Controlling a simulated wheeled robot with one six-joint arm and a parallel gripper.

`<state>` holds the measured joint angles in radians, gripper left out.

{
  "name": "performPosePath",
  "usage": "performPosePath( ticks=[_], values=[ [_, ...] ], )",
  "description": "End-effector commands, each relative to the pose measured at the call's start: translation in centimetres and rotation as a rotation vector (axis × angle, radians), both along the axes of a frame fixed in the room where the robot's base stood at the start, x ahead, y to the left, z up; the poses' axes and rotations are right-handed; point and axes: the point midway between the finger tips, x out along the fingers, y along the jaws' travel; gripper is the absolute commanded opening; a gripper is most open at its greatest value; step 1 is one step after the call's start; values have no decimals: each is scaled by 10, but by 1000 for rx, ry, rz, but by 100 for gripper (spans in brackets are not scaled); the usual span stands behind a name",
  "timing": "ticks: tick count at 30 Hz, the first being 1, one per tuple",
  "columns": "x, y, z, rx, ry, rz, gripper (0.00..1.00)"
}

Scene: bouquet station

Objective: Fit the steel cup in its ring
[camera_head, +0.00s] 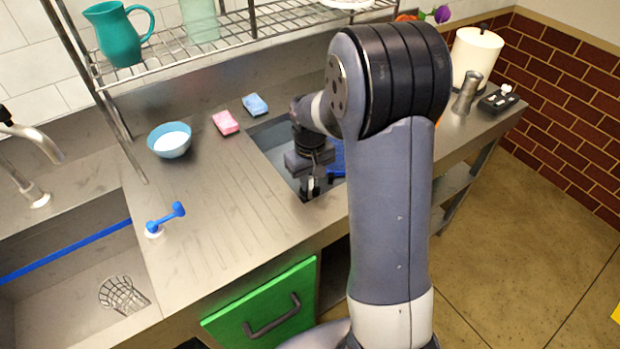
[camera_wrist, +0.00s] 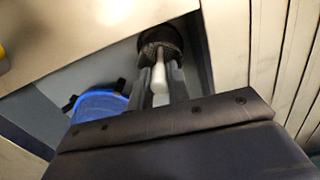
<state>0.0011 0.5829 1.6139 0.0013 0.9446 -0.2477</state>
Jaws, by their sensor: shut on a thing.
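My gripper (camera_wrist: 160,82) is shut on a slim white handle (camera_wrist: 159,77) inside the counter basin; the fingers lie on either side of it. A dark, rounded, mesh-like part (camera_wrist: 160,40) is at the handle's far end; I cannot tell whether it is the steel cup. In the head view my gripper (camera_head: 309,187) is low in the basin, partly hidden by my arm. A flared steel vessel (camera_head: 466,93) stands upright on the right counter, apart from my gripper. A wire basket (camera_head: 122,296) lies in the left sink. I cannot make out the ring.
A blue container (camera_wrist: 98,105) is beside my gripper in the basin (camera_head: 268,138). A pink sponge (camera_head: 226,122), blue sponge (camera_head: 255,104) and blue bowl (camera_head: 170,141) are behind and left.

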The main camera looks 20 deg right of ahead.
Motion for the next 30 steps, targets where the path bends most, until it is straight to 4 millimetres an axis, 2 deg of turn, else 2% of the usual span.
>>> performPosePath(
  ticks=[29, 30],
  values=[
    [0, 0, -12, 0, 0, 0, 0],
    [0, 0, -12, 0, 0, 0, 18]
  ],
)
